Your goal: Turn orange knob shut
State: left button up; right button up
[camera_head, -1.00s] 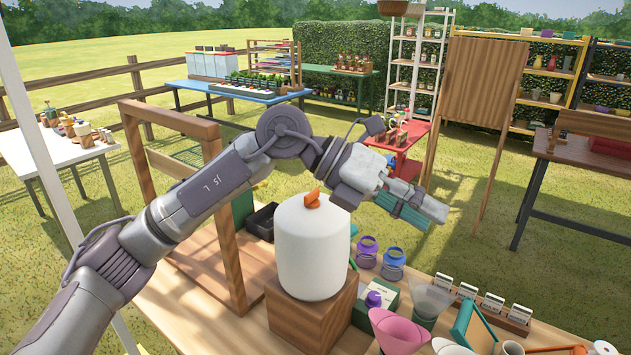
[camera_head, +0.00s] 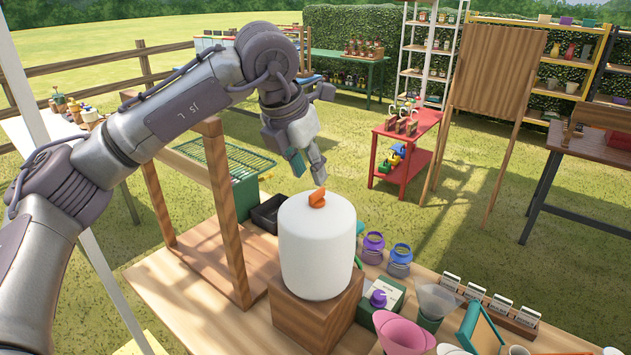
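The orange knob (camera_head: 317,198) sits on top of a white rounded tank (camera_head: 318,250), which stands upright on a wooden block (camera_head: 318,308). The knob's grip is a short orange bar, tilted slightly in the picture. My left gripper (camera_head: 309,172) points down just above and behind the knob in the head view. Its two fingers look apart, with a narrow gap between them and nothing held. It appears clear of the knob, though the exact depth is hard to tell. My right gripper is not in view.
A wooden frame (camera_head: 228,215) stands left of the tank, under my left arm. A black tray (camera_head: 268,214) lies behind it.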

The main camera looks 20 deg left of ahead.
aim_at(317, 191)
pick_arm(q)
jog(key=shift+p+x, duration=0.5)
jog(key=shift+x, duration=2.2)
grip_shut()
